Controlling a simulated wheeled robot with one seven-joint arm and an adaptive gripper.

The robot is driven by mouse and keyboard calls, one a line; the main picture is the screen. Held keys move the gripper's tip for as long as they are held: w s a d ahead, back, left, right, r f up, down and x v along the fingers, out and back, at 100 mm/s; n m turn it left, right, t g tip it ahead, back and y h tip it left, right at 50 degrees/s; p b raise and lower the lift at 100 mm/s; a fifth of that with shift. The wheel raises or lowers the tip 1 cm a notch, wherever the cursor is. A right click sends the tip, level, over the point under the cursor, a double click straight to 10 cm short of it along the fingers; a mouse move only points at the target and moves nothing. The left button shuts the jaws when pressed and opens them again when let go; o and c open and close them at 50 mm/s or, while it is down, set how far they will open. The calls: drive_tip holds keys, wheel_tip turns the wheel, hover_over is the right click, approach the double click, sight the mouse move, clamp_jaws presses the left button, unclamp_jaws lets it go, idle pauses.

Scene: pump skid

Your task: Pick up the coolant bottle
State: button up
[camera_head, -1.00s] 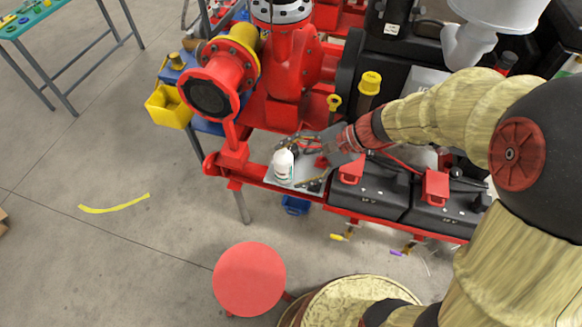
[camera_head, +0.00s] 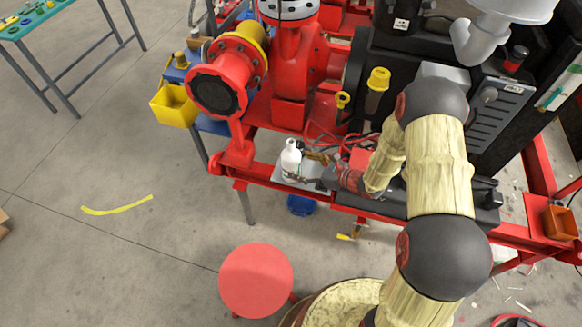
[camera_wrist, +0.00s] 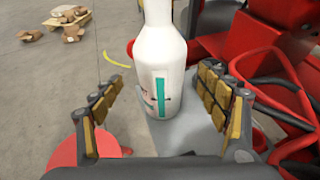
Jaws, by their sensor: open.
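The coolant bottle (camera_head: 291,156) is white and stands upright on a grey plate (camera_head: 292,183) at the front left of the red skid. In the wrist view the bottle (camera_wrist: 160,68) shows a label with a teal stripe, and its top is cut off by the frame's upper edge. My gripper (camera_head: 305,168) is beside the bottle in the head view. In the wrist view my gripper (camera_wrist: 160,100) is open, with one padded finger to the left and one to the right of the bottle. Both fingers look apart from it.
Red hoses (camera_wrist: 262,95) lie close to the right finger. A red pump flange (camera_head: 217,88) stands behind and left of the bottle. A red round stool (camera_head: 256,280) is on the floor in front. A yellow bin (camera_head: 174,106) hangs at left. The floor at left is mostly clear.

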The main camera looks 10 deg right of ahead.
drive_tip(key=b+x, duration=0.1)
drive_tip(key=x, duration=0.4)
drive_tip(key=shift+w, duration=0.15)
drive_tip(key=c, duration=0.4)
drive_tip(key=c, duration=1)
drive_tip(key=shift+r, duration=0.1)
drive_tip(key=shift+c, duration=0.3)
